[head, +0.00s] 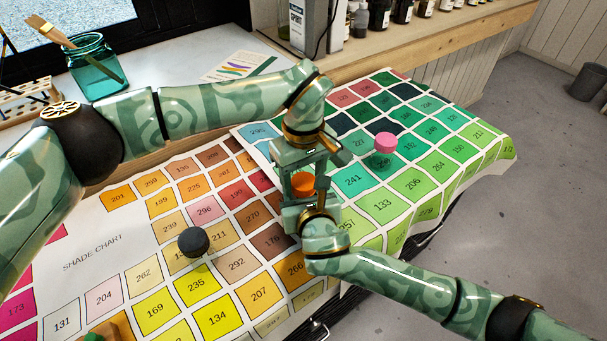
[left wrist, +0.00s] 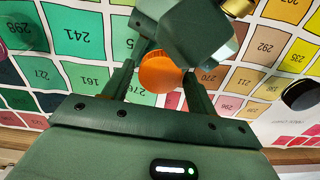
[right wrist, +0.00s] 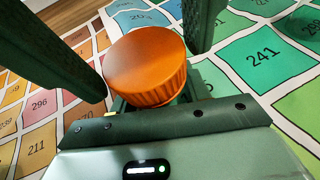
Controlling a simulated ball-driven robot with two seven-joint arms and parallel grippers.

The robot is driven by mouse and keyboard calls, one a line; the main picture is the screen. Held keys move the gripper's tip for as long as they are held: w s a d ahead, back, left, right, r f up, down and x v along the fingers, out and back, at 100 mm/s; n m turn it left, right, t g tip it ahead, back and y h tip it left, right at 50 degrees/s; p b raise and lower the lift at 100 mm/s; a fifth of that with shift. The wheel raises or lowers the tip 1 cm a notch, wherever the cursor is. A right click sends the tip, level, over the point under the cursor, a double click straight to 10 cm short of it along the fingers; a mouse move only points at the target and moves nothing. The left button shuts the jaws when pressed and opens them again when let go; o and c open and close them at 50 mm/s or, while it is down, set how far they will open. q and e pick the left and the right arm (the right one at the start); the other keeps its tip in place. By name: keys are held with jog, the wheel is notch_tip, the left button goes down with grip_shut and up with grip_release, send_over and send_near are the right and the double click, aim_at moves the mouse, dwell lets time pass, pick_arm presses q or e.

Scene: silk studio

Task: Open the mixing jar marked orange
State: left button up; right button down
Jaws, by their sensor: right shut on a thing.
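The jar with the orange lid (head: 303,184) is between my two grippers, over the shade chart, with its body mostly hidden. My left gripper (head: 303,173) reaches over it from the far side. Its fingers stand open, one on each side of the lid; the right wrist view shows a gap beside the orange lid (right wrist: 147,70). My right gripper (head: 306,203) comes from the near side and is shut on the jar below the lid. Its fingertips are hidden under the lid. The lid (left wrist: 160,73) also shows between the left fingers in the left wrist view.
A pink-topped jar (head: 385,142) stands on the green part of the shade chart (head: 92,255). A black-topped jar (head: 194,241) stands on the yellow and tan part. A small wooden piece with green (head: 100,332) lies at the near left edge.

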pick_arm(q)
jog(key=shift+o, duration=0.3)
notch_tip(320, 180, up, 4)
jog(key=shift+r, duration=0.25)
jog(key=shift+c, duration=0.4)
notch_tip(320, 180, up, 3)
jog(key=m, duration=0.3)
jog(key=shift+r, duration=0.2)
notch_tip(320, 180, down, 8)
jog(key=shift+r, duration=0.1)
jog(key=shift+m, duration=0.3)
jog(key=c, duration=1)
jog(key=n, duration=0.3)
jog(key=shift+n, duration=0.3)
jog(key=o, duration=1.1)
